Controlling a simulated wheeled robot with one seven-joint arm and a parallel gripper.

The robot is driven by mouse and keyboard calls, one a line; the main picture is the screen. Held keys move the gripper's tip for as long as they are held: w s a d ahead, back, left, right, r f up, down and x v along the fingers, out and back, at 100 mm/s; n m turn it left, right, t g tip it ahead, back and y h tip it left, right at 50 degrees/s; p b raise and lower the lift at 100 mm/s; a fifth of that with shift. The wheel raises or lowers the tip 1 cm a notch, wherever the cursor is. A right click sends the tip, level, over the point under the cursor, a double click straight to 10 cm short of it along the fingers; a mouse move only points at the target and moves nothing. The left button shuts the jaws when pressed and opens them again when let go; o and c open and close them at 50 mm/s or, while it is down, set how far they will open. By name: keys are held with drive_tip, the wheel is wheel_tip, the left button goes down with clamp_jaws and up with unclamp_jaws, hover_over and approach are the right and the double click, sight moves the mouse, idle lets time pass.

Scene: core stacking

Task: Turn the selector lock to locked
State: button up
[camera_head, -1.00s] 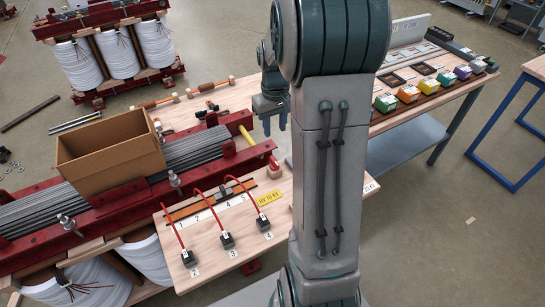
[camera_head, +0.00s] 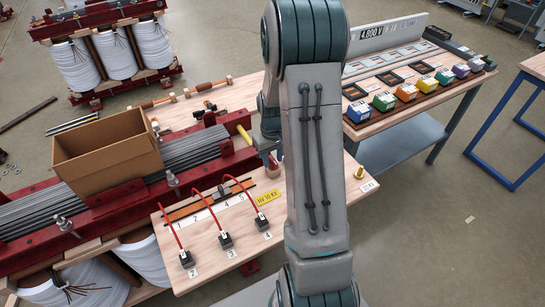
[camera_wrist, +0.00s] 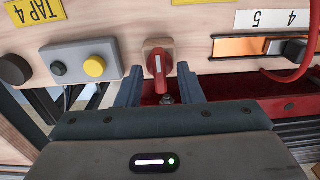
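The selector lock (camera_wrist: 158,62) is a red lever on a round red base, set on a pale square mount on the wooden panel in the wrist view. The lever points down in that picture, toward my gripper. My gripper (camera_wrist: 159,72) is open, with one grey finger on each side of the lever. Gaps show between the fingers and the lever, so it is not gripped. Lock markings cannot be read. In the head view my arm largely hides the gripper and the lock.
A grey box (camera_wrist: 83,64) with a yellow and a dark button sits beside the lock. A slotted strip (camera_wrist: 245,47) lies on the other side. The head view shows a cardboard box (camera_head: 107,147), red-cabled plugs (camera_head: 226,240) and several coloured blocks (camera_head: 406,93).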

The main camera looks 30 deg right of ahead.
clamp_jaws()
drive_tip(key=shift+m, duration=0.4)
drive_tip(key=m, duration=0.3)
drive_tip(key=shift+m+b, duration=0.3)
drive_tip(key=m, duration=0.4)
drive_tip(key=shift+m, duration=0.3)
drive_tip(key=m+p, duration=0.1)
drive_tip(key=m, duration=0.3)
drive_tip(key=shift+r+m, duration=0.1)
drive_tip(key=shift+m, duration=0.2)
drive_tip(key=shift+m+p, duration=1)
drive_tip(key=shift+m, duration=1.2)
